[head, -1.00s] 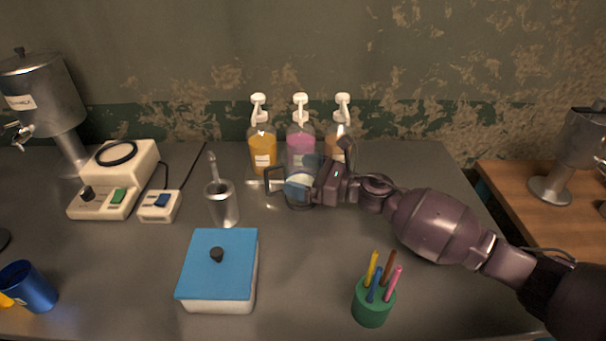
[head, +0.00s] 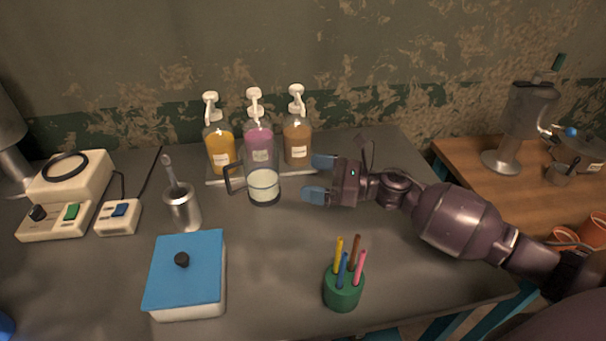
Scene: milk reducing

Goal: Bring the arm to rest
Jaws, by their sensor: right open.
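My right gripper (head: 319,178) reaches in from the right over the grey table (head: 270,235). Its two blue-padded fingers are apart, with nothing between them. A glass mug (head: 263,187) with pale, milk-like contents stands upright just left of the fingertips, apart from them. Its handle points left. My left gripper does not show.
Behind the mug stand three pump bottles: orange (head: 220,150), pink (head: 259,145) and brown (head: 297,143). A metal cup (head: 184,210), a blue-lidded box (head: 187,275), a green pen holder (head: 343,290) and a white heater (head: 70,180) stand around. A wooden table (head: 470,175) is at right.

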